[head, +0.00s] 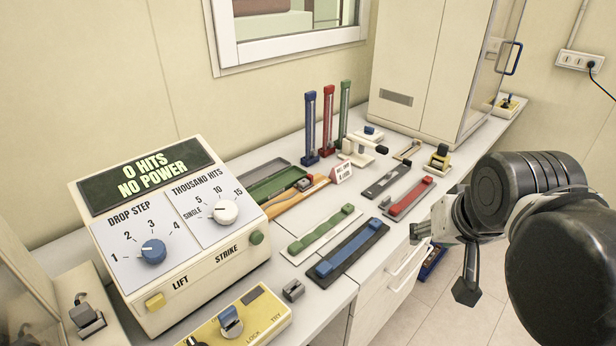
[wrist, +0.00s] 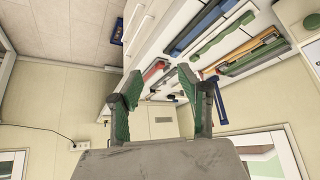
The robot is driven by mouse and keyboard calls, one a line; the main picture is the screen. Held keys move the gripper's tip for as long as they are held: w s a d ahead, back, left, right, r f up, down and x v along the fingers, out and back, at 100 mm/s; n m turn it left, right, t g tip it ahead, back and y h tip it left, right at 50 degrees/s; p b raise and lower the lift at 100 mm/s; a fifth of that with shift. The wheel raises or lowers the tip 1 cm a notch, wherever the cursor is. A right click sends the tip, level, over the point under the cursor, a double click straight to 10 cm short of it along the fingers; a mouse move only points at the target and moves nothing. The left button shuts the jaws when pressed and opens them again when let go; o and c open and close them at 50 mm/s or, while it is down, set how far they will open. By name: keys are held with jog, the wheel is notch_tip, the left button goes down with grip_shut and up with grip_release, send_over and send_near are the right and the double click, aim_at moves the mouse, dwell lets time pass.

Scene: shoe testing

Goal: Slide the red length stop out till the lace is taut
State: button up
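My gripper (head: 444,262) hangs off the front edge of the bench, at the right in the head view. In the wrist view its two green-padded fingers (wrist: 158,82) stand wide apart with nothing between them. A red bar on a pale base (head: 411,198) lies flat near the bench's front edge, to the left of and beyond my gripper. A red piece also shows between the fingers in the wrist view (wrist: 154,71), farther off. A red upright post (head: 328,122) stands at the back. I cannot tell which red part is the length stop, and no lace can be made out.
A dark flat fixture (head: 386,181) lies beside the red bar. Blue (head: 349,250) and green (head: 321,231) bars lie nearer. A control box (head: 170,235) stands at left, a tall cabinet (head: 425,65) at the back. White drawer handles (head: 408,262) jut out below the bench near my gripper.

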jog(key=w+a+r+m+g, duration=0.1)
jog(key=w+a+r, duration=0.15)
jog(key=w, duration=0.35)
jog(key=w+a+r+m, duration=0.1)
jog(key=w+r, duration=0.2)
jog(key=w, duration=0.3)
jog(key=m+g+h, duration=0.2)
jog(key=m+h, duration=0.1)
jog(key=m, duration=0.3)
send_over(310, 175)
jog(key=s+a, duration=0.4)
notch_tip(310, 175, down, 12)
jog(key=x, duration=1.3)
jog(key=shift+s+d+f+b, duration=0.1)
jog(key=shift+s+f+b, duration=0.05)
jog(key=shift+f+b, duration=0.2)
grip_shut()
